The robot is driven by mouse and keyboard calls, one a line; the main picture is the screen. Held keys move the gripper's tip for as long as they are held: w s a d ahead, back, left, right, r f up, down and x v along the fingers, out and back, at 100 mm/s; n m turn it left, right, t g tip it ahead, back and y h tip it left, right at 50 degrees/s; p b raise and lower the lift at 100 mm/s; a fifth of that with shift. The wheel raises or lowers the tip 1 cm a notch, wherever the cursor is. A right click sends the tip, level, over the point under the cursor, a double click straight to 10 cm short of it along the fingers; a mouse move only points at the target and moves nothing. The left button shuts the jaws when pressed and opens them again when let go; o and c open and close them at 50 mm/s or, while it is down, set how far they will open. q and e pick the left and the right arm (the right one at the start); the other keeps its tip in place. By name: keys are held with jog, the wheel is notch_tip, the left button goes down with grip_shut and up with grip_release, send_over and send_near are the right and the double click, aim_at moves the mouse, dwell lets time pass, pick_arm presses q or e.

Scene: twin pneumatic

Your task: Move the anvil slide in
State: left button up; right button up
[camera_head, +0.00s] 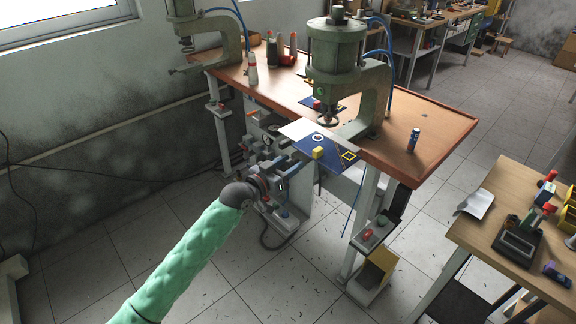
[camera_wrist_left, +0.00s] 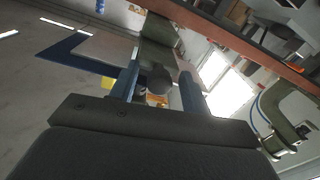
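The anvil slide shows in the head view as a blue plate (camera_head: 337,162) below the nearer green press (camera_head: 336,58). A yellow block (camera_head: 317,153), a dark ring and a yellow square outline are on it, with a pale plate beside it. My left gripper (camera_head: 283,165) is low and to the left of the slide, apart from it. In the left wrist view the two blue fingers (camera_wrist_left: 158,92) are spread with nothing held between them. The blue plate (camera_wrist_left: 75,58) and part of the yellow block (camera_wrist_left: 108,83) show there, left of the fingers. My right gripper is not in view.
Another table (camera_head: 490,235) with trays and tools stands at the right.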

pick_arm(q)
jog(key=shift+s+a+f, duration=0.1)
jog(key=shift+s+a, duration=0.05)
jog(key=shift+a, duration=0.05)
jog(key=shift+s+a, duration=0.25)
jog(key=shift+a, duration=0.05)
jog(key=b+v, duration=0.1)
jog(key=v, duration=0.2)
jog(key=shift+s+a, duration=0.15)
jog(key=shift+s, duration=0.05)
jog(key=shift+b+v, duration=0.55)
jog(key=shift+v, duration=0.95)
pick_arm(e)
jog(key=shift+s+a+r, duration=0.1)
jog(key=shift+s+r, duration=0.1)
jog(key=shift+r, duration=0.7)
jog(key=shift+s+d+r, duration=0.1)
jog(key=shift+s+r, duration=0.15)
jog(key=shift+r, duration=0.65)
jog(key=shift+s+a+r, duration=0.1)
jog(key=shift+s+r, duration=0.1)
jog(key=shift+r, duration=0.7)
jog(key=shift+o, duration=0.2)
